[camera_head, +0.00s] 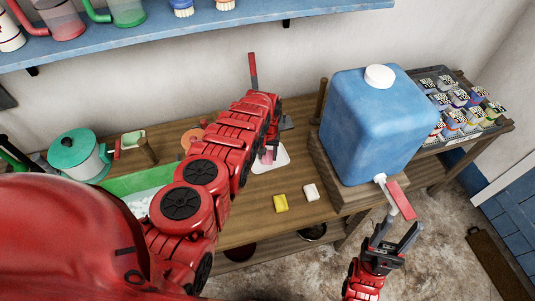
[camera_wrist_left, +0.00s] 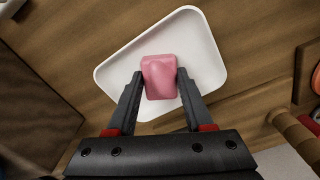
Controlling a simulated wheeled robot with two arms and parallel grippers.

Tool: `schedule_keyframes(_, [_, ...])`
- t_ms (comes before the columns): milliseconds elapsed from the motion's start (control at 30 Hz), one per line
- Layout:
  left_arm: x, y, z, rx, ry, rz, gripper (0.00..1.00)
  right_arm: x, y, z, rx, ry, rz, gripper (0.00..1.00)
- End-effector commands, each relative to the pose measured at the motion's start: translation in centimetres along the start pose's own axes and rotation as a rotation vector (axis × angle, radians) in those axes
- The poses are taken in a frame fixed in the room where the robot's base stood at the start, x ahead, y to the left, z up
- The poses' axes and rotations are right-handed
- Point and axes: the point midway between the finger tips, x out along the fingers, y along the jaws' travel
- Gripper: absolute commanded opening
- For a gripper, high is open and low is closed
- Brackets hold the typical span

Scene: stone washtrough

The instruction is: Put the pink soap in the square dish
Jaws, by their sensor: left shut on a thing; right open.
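The pink soap (camera_wrist_left: 160,78) is between the two fingertips of my left gripper (camera_wrist_left: 160,84). The fingers are shut on its sides. In the left wrist view the soap is over the inside of the white square dish (camera_wrist_left: 205,62); I cannot tell whether it touches the bottom. In the head view the dish (camera_head: 279,161) lies on the wooden table, and the soap (camera_head: 267,156) shows partly beside my left arm, which hides much of the gripper and dish. My right gripper (camera_head: 396,233) is open and empty, in front of the table at the lower right.
A yellow bar (camera_head: 280,203) and a white bar (camera_head: 311,192) lie on the table (camera_head: 250,222) in front of the dish. A big blue water container (camera_head: 370,125) stands to the right. A teal-lidded pot (camera_head: 78,155) and a green basin (camera_head: 137,181) are at the left.

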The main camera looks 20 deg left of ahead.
Motion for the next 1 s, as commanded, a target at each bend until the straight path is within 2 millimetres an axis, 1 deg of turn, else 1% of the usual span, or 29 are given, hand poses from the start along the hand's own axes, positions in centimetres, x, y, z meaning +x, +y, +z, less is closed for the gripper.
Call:
schedule_keyframes(67, [0.4, 0.0, 0.0, 0.000, 0.000, 0.000, 0.00, -0.3, 0.0, 0.1, 0.000, 0.000, 0.000, 0.50])
schedule_keyframes(100, [0.3, 0.0, 0.0, 0.000, 0.000, 0.000, 0.55, -0.3, 0.0, 0.0, 0.000, 0.000, 0.000, 0.50])
schedule_keyframes(233, [0.2, 0.0, 0.0, 0.000, 0.000, 0.000, 0.78, -0.2, 0.0, 0.0, 0.000, 0.000, 0.000, 0.50])
schedule_keyframes(267, [0.2, 0.0, 0.0, 0.000, 0.000, 0.000, 0.81, -0.2, 0.0, 0.0, 0.000, 0.000, 0.000, 0.50])
schedule_keyframes(500, [0.2, 0.0, 0.0, 0.000, 0.000, 0.000, 0.81, -0.2, 0.0, 0.0, 0.000, 0.000, 0.000, 0.50])
schedule_keyframes(600, [-0.3, 0.0, 0.0, 0.000, 0.001, 0.000, 0.81, 0.2, 0.0, 0.0, 0.000, 0.000, 0.000, 0.50])
schedule_keyframes(667, [-0.3, 0.0, -0.1, 0.000, 0.002, 0.000, 0.81, 0.0, 0.0, 0.0, 0.000, 0.000, 0.000, 0.50])
schedule_keyframes(833, [-1.6, 0.0, -0.2, -0.001, 0.001, -0.001, 0.81, -0.2, 0.0, 0.0, 0.000, 0.000, 0.000, 0.50])
schedule_keyframes(1000, [-3.4, 0.0, 0.0, -0.001, 0.001, 0.000, 0.81, -0.4, 0.0, 0.1, 0.000, 0.000, 0.000, 0.50])
